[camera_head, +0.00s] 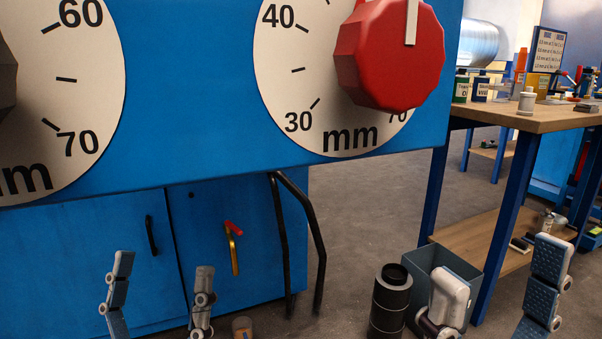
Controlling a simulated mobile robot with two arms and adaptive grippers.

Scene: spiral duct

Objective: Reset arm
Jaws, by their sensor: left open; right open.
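My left gripper (160,292) is at the lower left, in front of the blue cabinet doors, with its two fingers wide apart and nothing between them. My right gripper (496,290) is at the lower right, in front of the grey bin and the workbench leg. Its fingers are also wide apart and empty. Both point upward, and the arms behind them are cut off by the bottom edge. A red knob (389,55) with a white pointer sits on a white mm dial (285,80) above. A second dial (70,110) is at the left.
The blue machine's cabinet (90,260) has a black handle and a red-and-gold lever (233,245). A bent black rail (313,230) stands at its right. A black cylinder (390,303) stands beside the grey bin (468,262). A workbench (570,118) holds cans.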

